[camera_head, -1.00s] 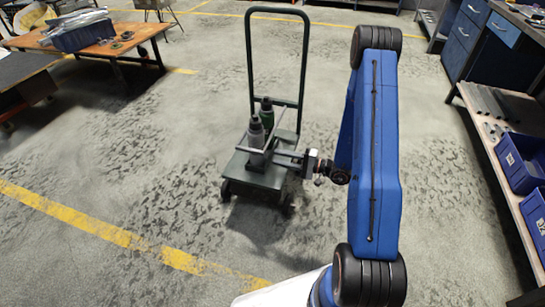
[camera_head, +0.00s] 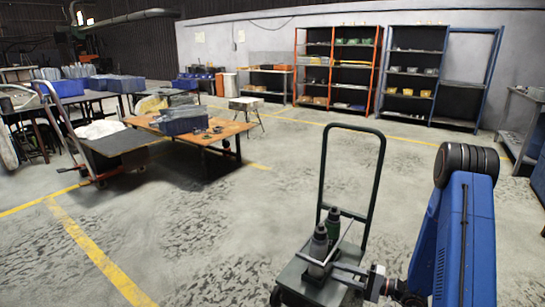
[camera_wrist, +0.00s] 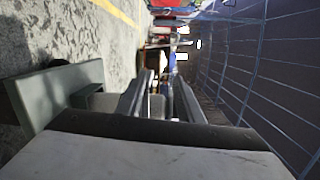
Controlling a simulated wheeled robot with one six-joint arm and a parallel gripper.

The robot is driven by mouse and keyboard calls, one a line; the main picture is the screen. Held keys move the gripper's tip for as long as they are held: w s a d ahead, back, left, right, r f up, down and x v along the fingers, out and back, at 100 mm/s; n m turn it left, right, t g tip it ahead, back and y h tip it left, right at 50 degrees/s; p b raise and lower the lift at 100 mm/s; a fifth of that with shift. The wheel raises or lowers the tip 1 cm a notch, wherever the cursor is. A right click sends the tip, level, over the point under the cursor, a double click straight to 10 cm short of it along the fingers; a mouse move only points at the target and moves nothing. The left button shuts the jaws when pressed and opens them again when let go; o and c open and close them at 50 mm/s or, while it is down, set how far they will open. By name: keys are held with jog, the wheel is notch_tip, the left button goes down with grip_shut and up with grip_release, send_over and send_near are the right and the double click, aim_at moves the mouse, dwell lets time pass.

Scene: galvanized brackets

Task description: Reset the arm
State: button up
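My gripper (camera_head: 328,250) is at the end of my blue arm, low over the deck of a dark green hand cart (camera_head: 318,290). In the wrist view, my gripper (camera_wrist: 160,85) shows two long metal fingers standing apart, with nothing clearly held between them. A grey bottle with a dark top (camera_head: 319,244) stands on the cart beside the fingers. A green bottle (camera_head: 333,222) stands just behind it. Whether the fingers touch the bottles I cannot tell. A grey-green cart part (camera_wrist: 62,92) shows at the left of the wrist view.
The cart's tall handle (camera_head: 378,185) rises near my arm. A wooden table (camera_head: 215,134) with a blue bin (camera_head: 186,121) stands farther back left, beside a flat trolley (camera_head: 118,143). Orange shelves (camera_head: 334,70) and blue shelves (camera_head: 410,80) line the back wall. Open floor lies between.

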jog(key=s+a+r+n+g+h, duration=0.2)
jog(key=s+a+r+n+g, duration=0.25)
jog(key=s+r, duration=0.45)
jog(key=s+a+r+n+g+h, duration=0.35)
jog(key=s+r+g, duration=0.25)
jog(key=s+r, duration=0.25)
jog(key=s+d+r+t+h, duration=0.3)
jog(key=s+d+r+h, duration=0.1)
jog(key=s, duration=0.3)
jog(key=s+d+r+t+h, duration=0.3)
jog(key=s+d+r+h, duration=0.2)
jog(key=s+r+h, duration=0.1)
jog(key=shift+s+d+r+m+t, duration=0.2)
jog(key=shift+s+r+m+t, duration=0.2)
jog(key=shift+s+r, duration=0.5)
jog(key=shift+s+d+f, duration=0.1)
jog(key=shift+f, duration=0.1)
